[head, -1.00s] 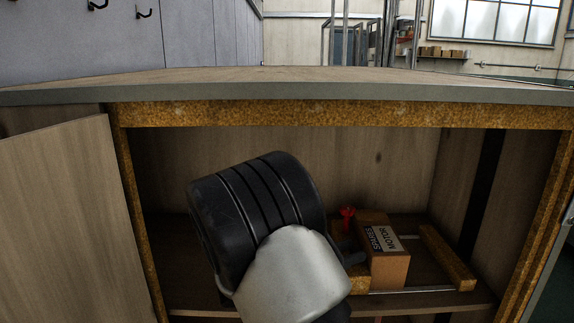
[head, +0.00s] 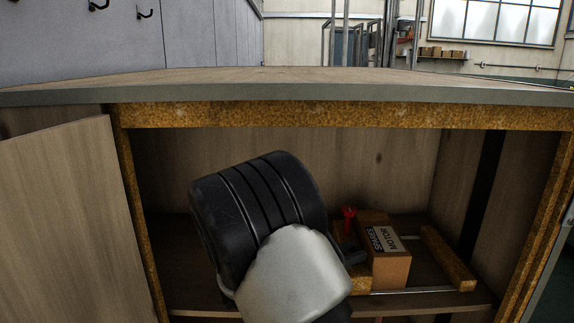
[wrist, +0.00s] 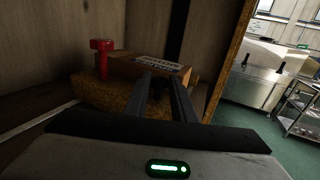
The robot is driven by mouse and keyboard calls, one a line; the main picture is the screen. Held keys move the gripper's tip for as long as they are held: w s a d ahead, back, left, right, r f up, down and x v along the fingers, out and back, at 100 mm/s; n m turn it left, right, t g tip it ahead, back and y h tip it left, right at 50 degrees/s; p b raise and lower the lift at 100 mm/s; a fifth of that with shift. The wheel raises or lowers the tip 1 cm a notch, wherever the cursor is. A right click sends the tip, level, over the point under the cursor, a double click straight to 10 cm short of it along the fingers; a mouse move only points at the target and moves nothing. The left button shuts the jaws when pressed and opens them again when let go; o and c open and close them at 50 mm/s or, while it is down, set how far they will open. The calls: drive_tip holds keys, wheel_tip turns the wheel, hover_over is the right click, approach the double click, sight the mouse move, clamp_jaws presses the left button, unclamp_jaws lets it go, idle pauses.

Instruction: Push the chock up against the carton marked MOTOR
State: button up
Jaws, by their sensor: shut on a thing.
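The carton marked MOTOR (head: 390,268) is a brown box with a white label, on the shelf inside the cabinet. It also shows in the wrist view (wrist: 120,66). The chock (head: 358,283) is a speckled yellow-brown block just left of the carton, with a red knob (head: 349,213) by it. The chock shows in the wrist view (wrist: 95,92) in front of the carton. Chock and carton look very close; I cannot tell if they touch. My gripper (head: 357,258) is at the chock, shut on it. My wrist hides part of the chock in the head view.
A similar speckled bar (head: 449,258) lies right of the carton, with thin pale rails (head: 415,290) running to it. The cabinet top (head: 290,84) overhangs the opening. An open door (head: 75,220) stands at the left. The right side post (head: 535,220) bounds the opening.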

sight(408, 251)
drive_tip(key=shift+d+p, duration=0.85)
drive_tip(key=shift+d, duration=5.65)
drive_tip(key=shift+s+d, duration=0.1)
drive_tip(key=shift+d, duration=0.15)
drive_tip(key=o, duration=0.7)
drive_tip(key=shift+d, duration=0.1)
drive_tip(key=shift+a+r+p, duration=0.2)
drive_tip(key=shift+r+p, duration=2.15)
drive_tip(key=shift+r, duration=0.2)
